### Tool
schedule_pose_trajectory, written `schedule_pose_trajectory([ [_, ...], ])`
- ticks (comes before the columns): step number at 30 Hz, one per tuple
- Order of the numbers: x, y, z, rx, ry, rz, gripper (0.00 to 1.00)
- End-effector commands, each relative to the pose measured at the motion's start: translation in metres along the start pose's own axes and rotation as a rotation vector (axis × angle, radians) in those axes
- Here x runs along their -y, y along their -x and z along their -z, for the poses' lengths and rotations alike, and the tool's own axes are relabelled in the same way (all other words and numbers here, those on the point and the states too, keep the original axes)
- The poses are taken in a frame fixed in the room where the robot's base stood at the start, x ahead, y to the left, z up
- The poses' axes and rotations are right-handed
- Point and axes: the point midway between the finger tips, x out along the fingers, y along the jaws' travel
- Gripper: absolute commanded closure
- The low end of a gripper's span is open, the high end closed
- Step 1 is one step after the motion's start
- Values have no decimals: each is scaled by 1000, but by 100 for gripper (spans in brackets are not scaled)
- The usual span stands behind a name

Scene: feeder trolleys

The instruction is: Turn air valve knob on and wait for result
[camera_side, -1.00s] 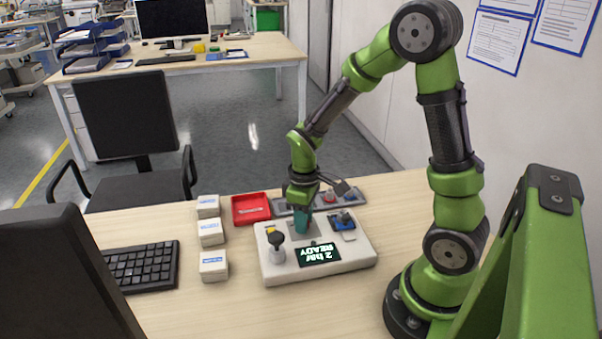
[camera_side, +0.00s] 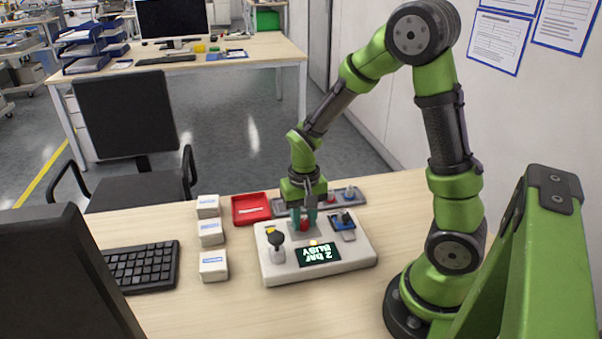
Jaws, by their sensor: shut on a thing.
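A white control box (camera_side: 356,257) lies on the wooden table. On it a red knob (camera_side: 304,226), which appears to be the air valve knob, sits between the teal fingers of my gripper (camera_side: 304,221). My gripper points down and is shut on this knob, hiding part of it. The box's dark display (camera_side: 319,254) shows upside-down text that reads "2 bar BUSY". A small yellow lamp (camera_side: 313,243) glows above the display. A black-topped knob (camera_side: 276,240) stands at the box's left, and a blue part (camera_side: 343,220) is at its back right.
A red tray (camera_side: 236,213) and a grey tray (camera_side: 362,201) with small parts lie behind the box. Several white boxes (camera_side: 213,270) stand in a row to its left, with a keyboard (camera_side: 143,267) beyond. Bare table lies in front of the box.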

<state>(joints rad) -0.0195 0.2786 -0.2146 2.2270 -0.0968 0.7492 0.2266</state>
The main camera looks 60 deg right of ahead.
Motion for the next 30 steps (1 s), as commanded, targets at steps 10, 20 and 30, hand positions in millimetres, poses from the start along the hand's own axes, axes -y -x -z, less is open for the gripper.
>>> schedule_pose_trajectory([
  [10, 0, 1, 0, -1, -179, 2, 100],
  [20, 0, 1, 0, -1, -225, 2, 100],
  [30, 0, 1, 0, -1, -225, 2, 66],
])
